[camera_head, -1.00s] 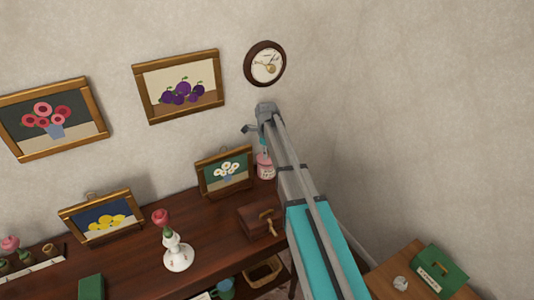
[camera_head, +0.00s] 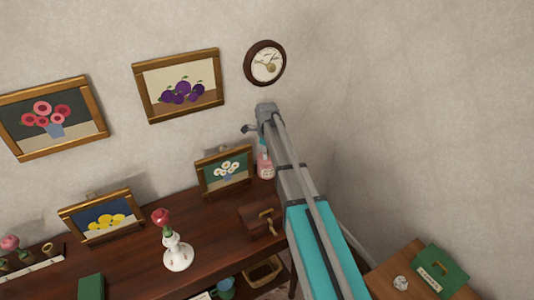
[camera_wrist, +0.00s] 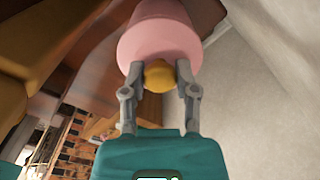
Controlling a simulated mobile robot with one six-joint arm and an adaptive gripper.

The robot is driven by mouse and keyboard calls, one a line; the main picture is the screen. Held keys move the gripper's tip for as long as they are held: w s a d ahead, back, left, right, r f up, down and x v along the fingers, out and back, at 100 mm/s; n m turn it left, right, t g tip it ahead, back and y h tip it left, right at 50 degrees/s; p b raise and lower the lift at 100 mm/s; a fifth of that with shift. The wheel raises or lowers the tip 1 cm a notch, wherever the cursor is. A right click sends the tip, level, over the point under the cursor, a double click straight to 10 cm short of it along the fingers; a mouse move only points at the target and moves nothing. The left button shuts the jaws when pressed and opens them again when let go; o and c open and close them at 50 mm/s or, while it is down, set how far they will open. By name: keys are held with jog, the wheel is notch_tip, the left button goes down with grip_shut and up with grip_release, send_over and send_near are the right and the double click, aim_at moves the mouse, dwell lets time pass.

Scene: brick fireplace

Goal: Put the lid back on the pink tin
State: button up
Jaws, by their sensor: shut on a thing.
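The pink tin (camera_head: 266,172) stands at the right end of the dark wooden dresser, close to the wall. My gripper (camera_wrist: 160,72) is shut on the yellow knob (camera_wrist: 159,77) of the pink lid (camera_wrist: 158,42), with one finger on each side. In the wrist view the lid's wide face is towards me and a narrower pink body (camera_wrist: 160,10) shows behind it. In the head view my arm reaches over the tin and partly hides its top. I cannot tell whether the lid is seated on the tin or just above it.
A framed white-flower picture (camera_head: 225,171) stands just left of the tin. A brown chest (camera_head: 261,217) sits in front. A white vase with a red flower (camera_head: 177,250) stands further left.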

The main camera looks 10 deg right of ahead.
jog(key=o, duration=1.1)
jog(key=shift+c, duration=0.2)
jog(key=shift+o, duration=0.3)
jog(key=shift+o, duration=1.2)
jog(key=shift+r, duration=0.3)
jog(key=shift+r+p, duration=3.5)
jog(key=shift+p, duration=0.3)
jog(key=shift+r, duration=0.25)
jog(key=shift+s, duration=0.1)
